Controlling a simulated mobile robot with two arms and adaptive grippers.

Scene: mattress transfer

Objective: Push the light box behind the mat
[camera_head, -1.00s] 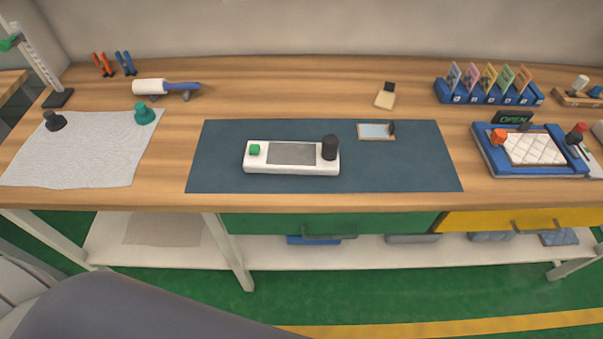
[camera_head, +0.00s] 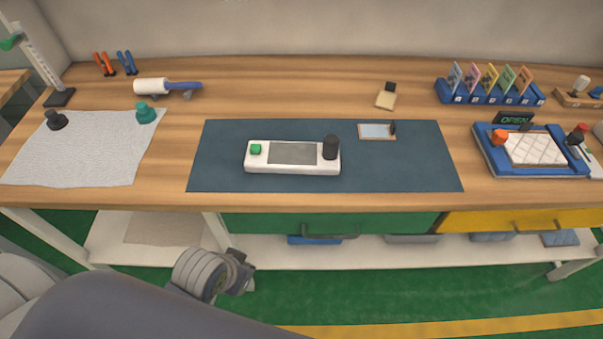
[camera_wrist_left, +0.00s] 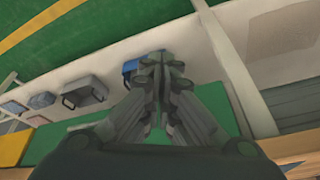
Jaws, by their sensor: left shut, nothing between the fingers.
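The light box (camera_head: 292,157) is a white flat device with a grey panel, a green button at its left and a black knob at its right. It rests on the dark blue mat (camera_head: 415,165), left of the mat's middle. My left gripper (camera_wrist_left: 158,62) shows in the left wrist view with its fingers together and empty, over the lower shelf area. In the head view, part of my left arm shows below the table's front edge, well short of the light box. My right gripper is in neither view.
A small framed card (camera_head: 377,131) lies on the mat's back right. Bare wood lies behind the mat, with a small beige block (camera_head: 386,99) there. A roller (camera_head: 165,87) and a pale cloth (camera_head: 90,150) are left, a blue tray (camera_head: 535,170) right.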

